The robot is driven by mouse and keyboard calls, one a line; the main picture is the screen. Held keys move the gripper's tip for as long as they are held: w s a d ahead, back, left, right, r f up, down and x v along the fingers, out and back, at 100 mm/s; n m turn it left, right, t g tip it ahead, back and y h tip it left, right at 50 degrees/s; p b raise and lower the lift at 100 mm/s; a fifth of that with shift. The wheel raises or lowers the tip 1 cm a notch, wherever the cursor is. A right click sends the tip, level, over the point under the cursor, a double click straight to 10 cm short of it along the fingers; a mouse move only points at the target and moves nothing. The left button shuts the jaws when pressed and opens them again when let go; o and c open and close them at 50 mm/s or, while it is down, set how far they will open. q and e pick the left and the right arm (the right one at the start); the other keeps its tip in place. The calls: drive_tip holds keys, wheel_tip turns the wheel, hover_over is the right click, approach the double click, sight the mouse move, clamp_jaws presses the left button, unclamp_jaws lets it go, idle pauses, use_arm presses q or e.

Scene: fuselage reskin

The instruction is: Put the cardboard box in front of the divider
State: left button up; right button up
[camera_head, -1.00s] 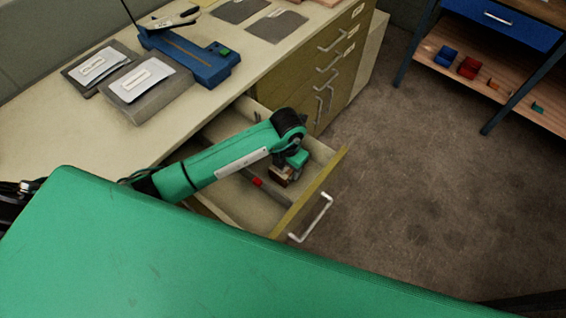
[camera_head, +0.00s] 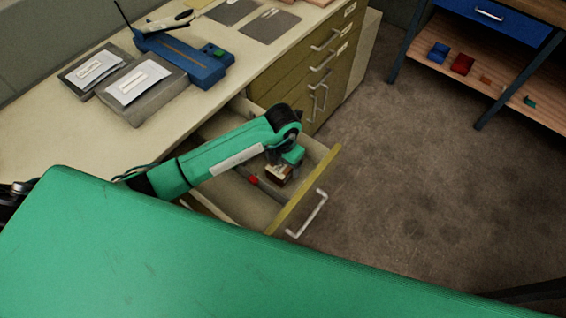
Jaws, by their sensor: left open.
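My left arm reaches from the left into the open drawer (camera_head: 290,208). My left gripper (camera_head: 281,170) points down inside it, near the drawer's front panel, and is open. A small brown and whitish block, seemingly the cardboard box (camera_head: 278,176), shows right at the fingertips. I cannot tell whether it lies between the fingers or under them. A thin dark strip with a red piece (camera_head: 253,181) on it runs along the drawer to the left of the gripper; it may be the divider, partly hidden by my arm. My right gripper is not in view.
The bench top (camera_head: 60,140) holds a blue tool (camera_head: 190,60) and two grey packs with white labels. Closed drawers (camera_head: 325,75) stand beyond the open one. A shelf (camera_head: 470,75) with small red and blue bins is at upper right. The floor between is clear.

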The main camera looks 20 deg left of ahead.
use_arm(q)
wheel_tip(320, 180, up, 10)
drive_tip(key=p, duration=0.6)
drive_tip(key=shift+r, duration=0.2)
